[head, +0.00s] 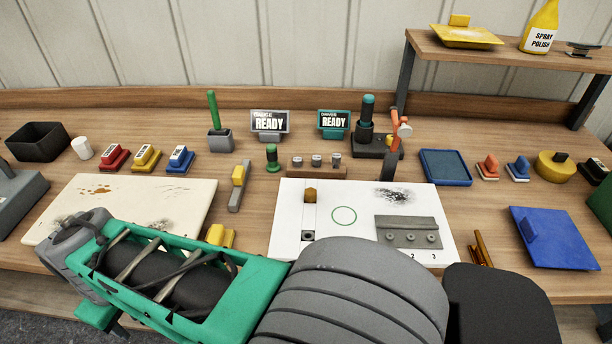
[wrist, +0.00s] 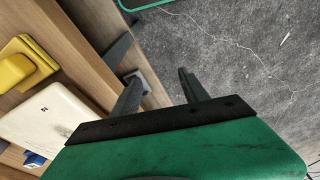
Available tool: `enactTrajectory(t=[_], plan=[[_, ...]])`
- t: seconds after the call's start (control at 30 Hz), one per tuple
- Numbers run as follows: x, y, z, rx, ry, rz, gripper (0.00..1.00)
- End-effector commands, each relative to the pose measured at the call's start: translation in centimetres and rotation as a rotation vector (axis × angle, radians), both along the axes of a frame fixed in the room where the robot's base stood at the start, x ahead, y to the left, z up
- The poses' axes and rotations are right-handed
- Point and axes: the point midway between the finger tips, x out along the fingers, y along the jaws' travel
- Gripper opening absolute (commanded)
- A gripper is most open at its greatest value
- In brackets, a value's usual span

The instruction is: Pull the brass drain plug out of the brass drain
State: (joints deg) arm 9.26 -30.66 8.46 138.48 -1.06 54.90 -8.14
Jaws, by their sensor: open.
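I cannot make out a brass drain with a plug in it for certain. A brass-coloured piece (head: 310,194) sits at the top of a narrow strip on the white board, and a shiny amber-brass piece (head: 482,248) stands just right of that board. Both are small, and I cannot tell whether either is the plug or drain. My gripper (wrist: 160,78) is open, its two dark fingers apart over the floor beside the bench edge, with nothing held between them. In the head view my arm crosses the front of the bench and hides part of it.
The bench holds a cream board (head: 130,205), the white board (head: 360,250), a grey bracket (head: 408,231), a blue panel (head: 553,238) and several coloured blocks. A shelf (head: 500,50) stands at back right. Grey floor (wrist: 240,60) lies open beside the bench.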

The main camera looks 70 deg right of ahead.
Motion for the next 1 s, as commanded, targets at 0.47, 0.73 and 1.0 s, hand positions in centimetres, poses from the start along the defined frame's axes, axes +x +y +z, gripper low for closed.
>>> enactTrajectory(t=[0.47, 0.73, 1.0], plan=[[-8.3, -27.3, 10.5, -0.01, 0.116, -0.215, 0.52], [-22.9, -36.8, 12.8, 0.037, 0.149, -0.293, 0.52], [-24.5, -37.2, 10.1, 0.043, 0.151, -0.294, 0.52]])
